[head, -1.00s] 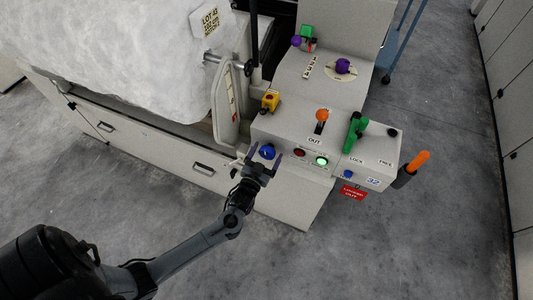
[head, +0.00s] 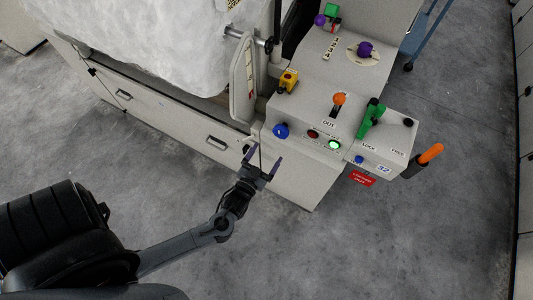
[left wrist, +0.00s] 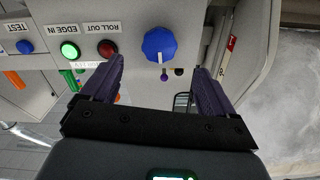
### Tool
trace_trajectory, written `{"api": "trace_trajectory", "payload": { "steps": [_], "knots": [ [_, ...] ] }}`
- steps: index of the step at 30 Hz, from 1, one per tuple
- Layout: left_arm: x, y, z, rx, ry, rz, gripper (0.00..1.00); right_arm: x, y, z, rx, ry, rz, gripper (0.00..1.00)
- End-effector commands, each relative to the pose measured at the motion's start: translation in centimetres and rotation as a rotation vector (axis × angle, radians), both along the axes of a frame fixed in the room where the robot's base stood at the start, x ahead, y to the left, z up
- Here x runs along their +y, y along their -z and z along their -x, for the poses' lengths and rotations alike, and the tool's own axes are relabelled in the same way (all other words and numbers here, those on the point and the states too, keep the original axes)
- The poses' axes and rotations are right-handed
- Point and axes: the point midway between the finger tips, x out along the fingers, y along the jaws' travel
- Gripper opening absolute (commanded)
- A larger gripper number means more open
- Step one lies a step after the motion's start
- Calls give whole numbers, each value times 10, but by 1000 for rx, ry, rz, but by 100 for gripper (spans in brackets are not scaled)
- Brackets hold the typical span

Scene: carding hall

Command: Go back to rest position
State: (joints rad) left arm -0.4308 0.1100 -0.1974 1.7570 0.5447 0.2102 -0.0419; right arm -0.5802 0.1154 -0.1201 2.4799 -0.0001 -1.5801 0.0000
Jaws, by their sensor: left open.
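My left gripper (head: 264,164) is open and empty in the head view, in front of the control panel's lower left corner. Its two dark purple fingers also show in the left wrist view (left wrist: 158,82), spread apart. The blue knob (head: 281,131) sits on the panel face beyond the fingertips, with a gap between. In the left wrist view the blue knob (left wrist: 159,45) shows between and past the fingers, untouched. My right gripper is not in view.
The control panel (head: 300,118) carries an orange-topped lever (head: 338,99), a green lever (head: 372,115), a lit green button (head: 334,145) and a red button (head: 313,134). An orange handle (head: 430,154) juts out at right. Open concrete floor (head: 300,255) lies in front.

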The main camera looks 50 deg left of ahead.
Motion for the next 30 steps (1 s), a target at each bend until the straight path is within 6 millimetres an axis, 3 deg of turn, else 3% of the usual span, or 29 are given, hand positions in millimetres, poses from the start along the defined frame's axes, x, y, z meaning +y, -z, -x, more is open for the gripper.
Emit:
{"api": "trace_trajectory", "payload": {
  "steps": [11,16,23,30],
  "knots": [
    [1,8,8,20,0,-1,88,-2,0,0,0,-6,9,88],
    [-5,-23,12,20,30,53,88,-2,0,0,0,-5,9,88],
    [-39,-42,18,310,146,209,88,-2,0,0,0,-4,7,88],
    [-76,-53,64,718,262,258,88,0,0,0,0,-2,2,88]
  ]
}}
